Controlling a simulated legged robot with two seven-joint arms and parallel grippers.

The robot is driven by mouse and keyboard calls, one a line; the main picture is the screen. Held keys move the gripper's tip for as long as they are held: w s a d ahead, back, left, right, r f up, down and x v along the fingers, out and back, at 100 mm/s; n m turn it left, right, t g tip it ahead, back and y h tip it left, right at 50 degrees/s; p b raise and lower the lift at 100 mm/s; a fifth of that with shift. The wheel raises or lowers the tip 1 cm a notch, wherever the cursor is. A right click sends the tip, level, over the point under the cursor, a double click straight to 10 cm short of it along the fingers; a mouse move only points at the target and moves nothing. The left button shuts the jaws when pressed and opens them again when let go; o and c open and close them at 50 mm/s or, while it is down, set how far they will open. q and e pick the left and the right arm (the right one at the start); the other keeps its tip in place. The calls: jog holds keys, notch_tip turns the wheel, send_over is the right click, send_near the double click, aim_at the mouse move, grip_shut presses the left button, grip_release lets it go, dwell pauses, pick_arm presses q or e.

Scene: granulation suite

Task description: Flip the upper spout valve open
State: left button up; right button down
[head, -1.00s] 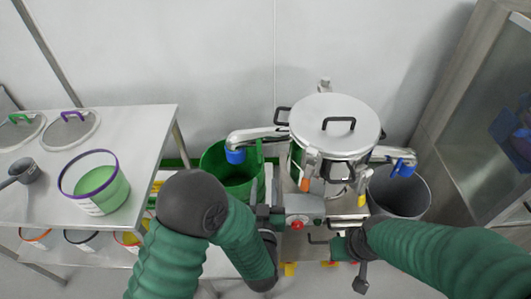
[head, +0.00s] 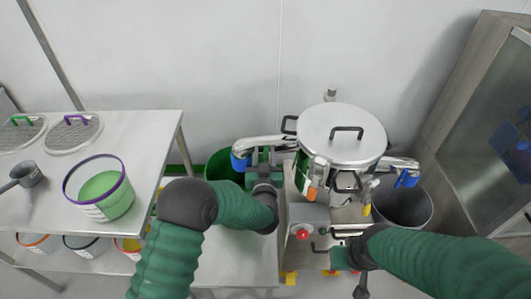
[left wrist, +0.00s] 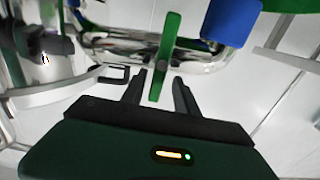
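The left-hand spout (head: 268,140) of the steel sieve machine (head: 345,130) is a shiny pipe with a blue end sleeve (head: 238,162) over a green bin (head: 220,170). A green valve lever (left wrist: 168,45) crosses this spout in the left wrist view, with the blue sleeve (left wrist: 232,20) to its right. My left gripper (head: 264,158) is at the spout; it also shows in the left wrist view (left wrist: 158,82). Its fingers are open, one on each side of the lever's near end, with gaps visible. In the head view the gripper hides most of the lever. My right gripper (head: 345,250) is low at the machine's front, its fingers unclear.
A second spout with a blue sleeve (head: 407,180) points into a grey bin (head: 405,208) on the right. A red button (head: 303,234) sits on the machine's front box. A steel table (head: 140,135) with a purple-rimmed tub (head: 112,200) stands left. A cabinet (head: 470,110) stands right.

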pick_arm(q)
jog(key=shift+a, duration=0.1)
jog(key=shift+d, duration=0.55)
jog(key=c, duration=0.6)
grip_shut()
jog(key=shift+a, duration=0.25)
pick_arm(e)
jog(key=shift+d+f, duration=0.1)
